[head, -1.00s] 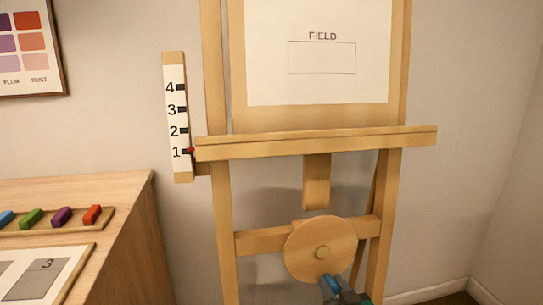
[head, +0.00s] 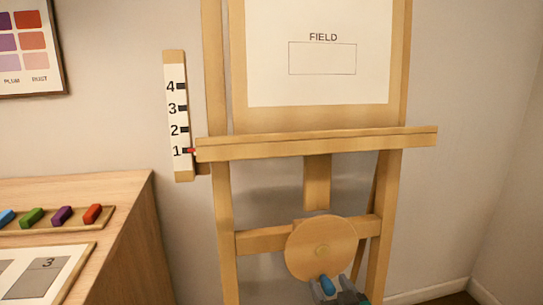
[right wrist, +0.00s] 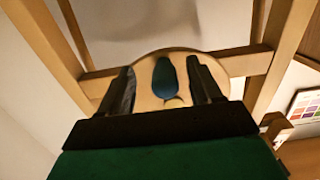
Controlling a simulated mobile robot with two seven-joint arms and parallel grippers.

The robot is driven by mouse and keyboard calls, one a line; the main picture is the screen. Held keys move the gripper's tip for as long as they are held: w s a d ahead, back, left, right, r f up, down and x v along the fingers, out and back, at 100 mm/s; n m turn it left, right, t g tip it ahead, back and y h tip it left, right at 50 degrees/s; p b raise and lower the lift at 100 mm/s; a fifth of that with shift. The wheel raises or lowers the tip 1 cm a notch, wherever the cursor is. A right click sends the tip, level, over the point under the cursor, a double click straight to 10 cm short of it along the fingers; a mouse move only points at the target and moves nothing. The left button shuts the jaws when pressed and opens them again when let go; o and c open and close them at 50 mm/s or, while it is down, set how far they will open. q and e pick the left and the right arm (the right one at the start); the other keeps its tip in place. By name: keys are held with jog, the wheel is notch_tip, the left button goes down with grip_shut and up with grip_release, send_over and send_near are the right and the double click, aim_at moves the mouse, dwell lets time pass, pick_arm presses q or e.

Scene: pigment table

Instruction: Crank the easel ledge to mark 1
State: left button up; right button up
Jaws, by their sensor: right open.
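The wooden easel ledge (head: 320,144) runs across the easel. Its red pointer (head: 191,151) is level with mark 1 on the white scale (head: 176,120), left of the easel. The round crank wheel (head: 321,247) sits below the ledge, with a blue handle (head: 327,285) at its lower edge. My right gripper (head: 337,292) is at the handle. In the right wrist view the blue handle (right wrist: 166,78) stands between the two open dark fingers, with a gap on each side. My left gripper is not in view.
A wooden table (head: 135,215) stands at the left, with a tray (head: 107,219) of several coloured blocks and a numbered board (head: 84,262). A board with a FIELD box (head: 322,58) rests on the easel. Free floor lies at the right.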

jog(key=p+v, duration=0.1)
jog(key=v, duration=0.2)
jog(key=shift+s+r, duration=0.1)
jog(key=shift+s, duration=0.1)
jog(key=p, duration=0.2)
send_near(334, 293)
jog(key=x, duration=0.2)
jog(key=shift+w, duration=0.4)
